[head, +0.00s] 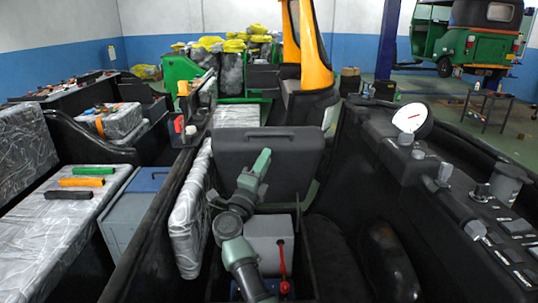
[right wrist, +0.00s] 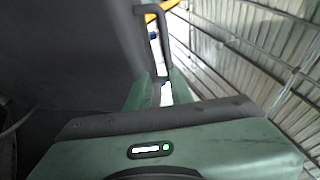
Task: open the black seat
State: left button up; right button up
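The black seat (head: 268,160) is a dark panel that stands raised, facing me, in the middle of the head view. A black handle (head: 266,134) runs along its top edge. My right gripper (head: 264,156) is in front of the seat, below the handle. In the right wrist view the seat (right wrist: 75,55) fills the upper left, and the handle (right wrist: 166,45) is a dark loop just beyond the fingertips. My right gripper (right wrist: 162,82) shows two green fingers with a gap between them. I cannot tell whether the handle's end lies between them. My left gripper is not in view.
A grey box (head: 270,238) with a red lever (head: 283,272) stands below the seat. A silver-wrapped cushion (head: 190,215) is on the left. A black console with a white gauge (head: 411,118) is on the right. A yellow pillar (head: 310,50) rises behind.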

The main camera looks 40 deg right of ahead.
jog(key=shift+v, duration=1.85)
